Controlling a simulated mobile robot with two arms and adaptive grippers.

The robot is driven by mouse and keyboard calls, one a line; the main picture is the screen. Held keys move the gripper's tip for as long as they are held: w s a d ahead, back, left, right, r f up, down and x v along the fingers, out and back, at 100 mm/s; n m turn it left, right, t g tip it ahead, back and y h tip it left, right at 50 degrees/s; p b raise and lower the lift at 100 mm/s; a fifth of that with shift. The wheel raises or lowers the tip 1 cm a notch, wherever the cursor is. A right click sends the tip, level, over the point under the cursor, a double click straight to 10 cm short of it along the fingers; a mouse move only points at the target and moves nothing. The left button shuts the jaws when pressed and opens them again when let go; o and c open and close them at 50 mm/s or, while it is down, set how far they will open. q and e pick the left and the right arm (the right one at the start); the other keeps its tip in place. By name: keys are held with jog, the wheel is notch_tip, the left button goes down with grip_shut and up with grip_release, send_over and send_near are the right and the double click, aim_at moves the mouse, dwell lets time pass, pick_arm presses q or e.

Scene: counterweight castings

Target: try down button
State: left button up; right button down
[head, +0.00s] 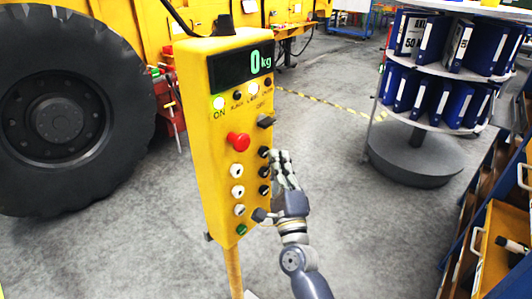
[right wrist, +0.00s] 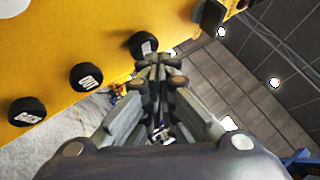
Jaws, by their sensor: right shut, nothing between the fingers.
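A yellow control box (head: 222,175) stands on a post in the middle of the head view. Its right column has several black buttons, among them an upper one (head: 264,152) and a lower one (head: 264,190). The wrist view shows three black buttons with white marks: near (right wrist: 143,45), middle (right wrist: 86,77) and far (right wrist: 27,110). I cannot read which is the down button. My right gripper (head: 281,156) is shut and empty, just right of the upper black buttons. Its fingertips (right wrist: 153,64) appear close to the near button; contact is unclear. My left gripper is out of view.
The box also carries a display (head: 240,65) reading 0 kg, a red mushroom button (head: 238,141), white buttons (head: 237,171) and a green button (head: 241,230). A large tyre (head: 60,115) is left. A round shelf of blue binders (head: 430,105) and drawers (head: 505,240) are right.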

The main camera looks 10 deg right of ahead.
jog(key=shift+w+a, duration=0.3)
jog(key=shift+w, duration=0.05)
dwell(0.5)
dwell(3.5)
jog(key=shift+s+d, duration=0.55)
jog(key=shift+s, duration=0.15)
jog(key=shift+s+d+p, duration=0.2)
jog(key=shift+s+d, duration=0.6)
jog(key=shift+s, duration=0.2)
jog(key=shift+s+d+p, duration=0.2)
jog(key=shift+s+d, duration=0.55)
jog(key=shift+s, duration=0.2)
dwell(1.0)
